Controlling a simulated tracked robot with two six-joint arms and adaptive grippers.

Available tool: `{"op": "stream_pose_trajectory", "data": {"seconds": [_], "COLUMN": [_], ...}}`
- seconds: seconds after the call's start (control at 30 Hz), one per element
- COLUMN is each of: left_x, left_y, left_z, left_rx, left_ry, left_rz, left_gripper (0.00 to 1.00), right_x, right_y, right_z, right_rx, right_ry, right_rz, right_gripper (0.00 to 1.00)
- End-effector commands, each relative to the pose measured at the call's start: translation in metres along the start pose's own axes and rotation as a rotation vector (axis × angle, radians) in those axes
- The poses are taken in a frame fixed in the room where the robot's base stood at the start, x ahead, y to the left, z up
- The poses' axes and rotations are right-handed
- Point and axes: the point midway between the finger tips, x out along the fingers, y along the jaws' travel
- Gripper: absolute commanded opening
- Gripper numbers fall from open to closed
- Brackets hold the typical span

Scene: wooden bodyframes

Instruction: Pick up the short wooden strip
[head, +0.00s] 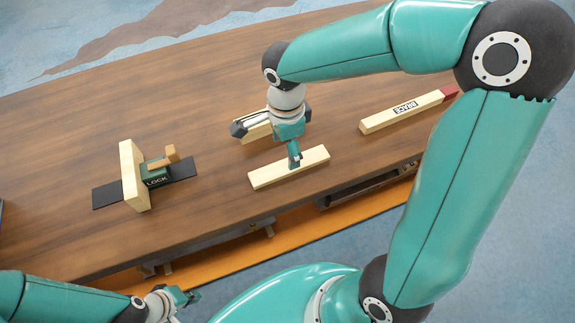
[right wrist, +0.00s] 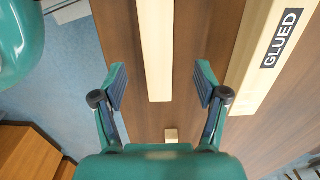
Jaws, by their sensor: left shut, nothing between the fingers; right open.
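A short pale wooden strip (head: 265,176) lies near the front edge of the table, below my right gripper (head: 295,162). In the right wrist view a pale strip (right wrist: 156,45) runs in from the top, and its end lies between the fingers of my right gripper (right wrist: 162,85). These fingers are spread, with a gap on both sides of the strip. My left gripper (head: 184,297) is shut and empty at the bottom left, in front of the table.
A strip labelled GLUED (right wrist: 262,55) lies right of the fingers. Behind my right gripper is a partly hidden strip (head: 252,133). A red-ended strip labelled BRACE (head: 385,117) lies right. A LOCK fixture (head: 155,172) with an upright board (head: 132,175) stands left.

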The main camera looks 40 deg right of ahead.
Motion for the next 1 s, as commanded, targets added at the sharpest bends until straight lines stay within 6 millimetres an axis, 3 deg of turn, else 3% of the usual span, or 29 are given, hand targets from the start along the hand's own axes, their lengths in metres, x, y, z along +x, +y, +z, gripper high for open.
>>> {"op": "stream_pose_trajectory", "data": {"seconds": [0.27,0.57,0.87,1.0], "left_x": [-0.001,-0.004,-0.004,-0.004], "left_y": [0.0,0.001,0.001,0.001], "left_z": [0.0,0.0,0.0,0.0], "left_rx": [0.0,0.0,0.0,0.0], "left_ry": [0.0,0.0,0.0,0.0], "left_rz": [0.0,0.0,0.0,0.0], "left_gripper": [0.0,0.0,0.0,0.0], "right_x": [0.018,0.057,0.061,0.061], "right_y": [0.001,0.003,0.002,0.002], "right_z": [-0.003,-0.009,-0.008,-0.008], "right_rx": [0.003,0.002,0.002,0.002], "right_ry": [0.0,0.0,-0.001,-0.001], "right_rz": [0.003,0.003,0.0,0.0], "right_gripper": [0.73,0.73,0.73,0.5]}}
